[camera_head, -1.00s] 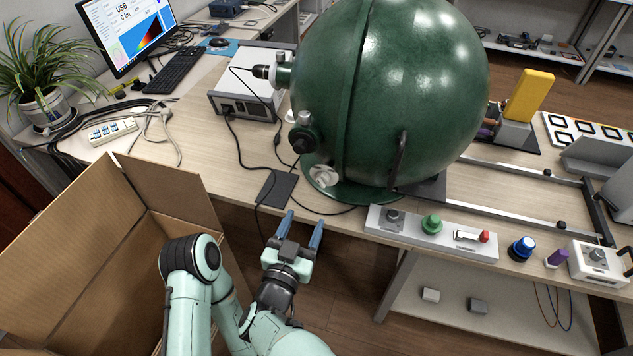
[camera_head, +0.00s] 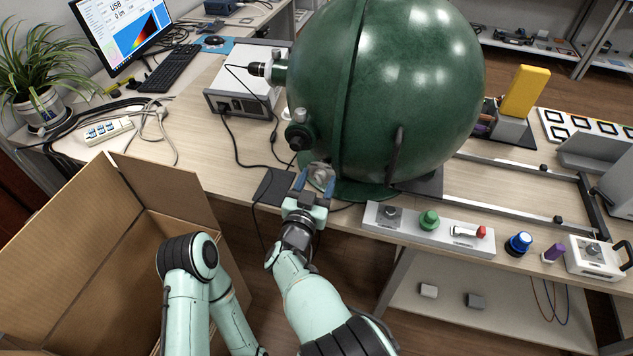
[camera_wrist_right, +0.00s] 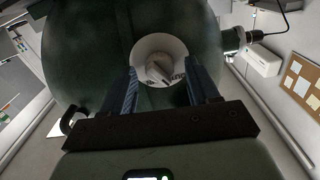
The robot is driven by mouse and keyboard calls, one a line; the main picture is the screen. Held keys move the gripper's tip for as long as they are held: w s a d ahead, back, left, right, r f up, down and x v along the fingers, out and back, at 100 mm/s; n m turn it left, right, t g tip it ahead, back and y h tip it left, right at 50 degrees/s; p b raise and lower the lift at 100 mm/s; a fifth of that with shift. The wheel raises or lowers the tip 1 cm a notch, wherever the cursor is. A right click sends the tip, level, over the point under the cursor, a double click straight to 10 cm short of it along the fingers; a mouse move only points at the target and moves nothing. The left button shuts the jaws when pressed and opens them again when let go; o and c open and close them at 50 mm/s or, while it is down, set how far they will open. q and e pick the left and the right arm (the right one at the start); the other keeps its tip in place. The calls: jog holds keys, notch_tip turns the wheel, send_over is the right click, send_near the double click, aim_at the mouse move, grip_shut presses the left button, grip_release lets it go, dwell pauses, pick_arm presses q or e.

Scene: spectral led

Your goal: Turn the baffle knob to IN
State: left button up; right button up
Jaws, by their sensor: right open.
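The baffle knob (camera_head: 320,172) is a pale knob on a round white plate, low on the front of the big green sphere (camera_head: 400,90). In the right wrist view the knob (camera_wrist_right: 160,69) is a light grey grip with a tilted bar, and the plate has dark lettering at its right that I cannot read fully. My right gripper (camera_head: 315,185) is open, its blue fingers pointing at the knob. In the wrist view the fingers (camera_wrist_right: 165,92) stand on either side of the knob, with gaps to it. My left gripper is not in view.
A control strip (camera_head: 375,213) with knobs and a green button lies along the table's front edge, right of my gripper. An open cardboard box (camera_head: 70,240) stands at the left. A dark pad (camera_head: 272,187) and cables lie beside the sphere's base.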

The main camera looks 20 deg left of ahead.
grip_shut()
